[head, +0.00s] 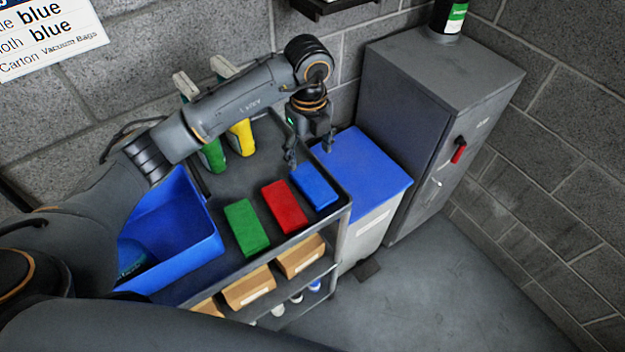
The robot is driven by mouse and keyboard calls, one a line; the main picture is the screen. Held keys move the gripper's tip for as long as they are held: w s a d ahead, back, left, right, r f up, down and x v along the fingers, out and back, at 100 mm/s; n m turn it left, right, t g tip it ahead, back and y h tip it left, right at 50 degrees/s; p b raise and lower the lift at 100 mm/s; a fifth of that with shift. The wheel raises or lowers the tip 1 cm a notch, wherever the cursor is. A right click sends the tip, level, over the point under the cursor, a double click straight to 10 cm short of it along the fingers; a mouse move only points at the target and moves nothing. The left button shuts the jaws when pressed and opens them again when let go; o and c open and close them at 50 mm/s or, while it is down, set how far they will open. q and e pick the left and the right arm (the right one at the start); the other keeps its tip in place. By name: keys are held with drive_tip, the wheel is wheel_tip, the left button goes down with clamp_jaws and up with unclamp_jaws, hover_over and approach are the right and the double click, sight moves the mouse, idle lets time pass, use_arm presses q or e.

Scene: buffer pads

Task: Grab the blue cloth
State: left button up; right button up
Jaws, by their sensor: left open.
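The blue cloth (315,187), a folded block, lies on the top shelf of a grey cart, near its right front corner. A red cloth (284,207) and a green cloth (246,227) lie in a row to its left. My left gripper (309,158) is open and empty, pointing down above the back part of the blue cloth. I cannot tell how far above it the fingertips are. My right gripper is not in view.
A blue bin (172,236) stands on the cart's left. Green and yellow bottles (241,137) stand at the back, behind my left arm. A blue-lidded bin (362,168) and grey cabinet (440,90) stand right of the cart (341,214). Cardboard boxes (249,287) sit on a lower shelf.

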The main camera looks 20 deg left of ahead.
sight(310, 181)
use_arm(q)
wheel_tip(310, 181, down, 4)
drive_tip(key=shift+r+p, duration=0.1)
drive_tip(key=shift+p, duration=0.2)
drive_tip(key=shift+f, duration=0.25)
drive_tip(key=shift+f+p, duration=0.75)
drive_tip(key=shift+f, duration=0.15)
wheel_tip(310, 181, down, 2)
drive_tip(key=shift+f+p, duration=0.15)
drive_tip(key=shift+p, duration=0.2)
drive_tip(key=shift+f, duration=0.55)
drive_tip(key=shift+c, duration=0.2)
drive_tip(key=c, duration=0.9)
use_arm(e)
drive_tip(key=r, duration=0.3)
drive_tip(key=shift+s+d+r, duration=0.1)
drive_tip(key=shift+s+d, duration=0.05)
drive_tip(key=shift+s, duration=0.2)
use_arm(q)
drive_tip(key=shift+o, duration=0.2)
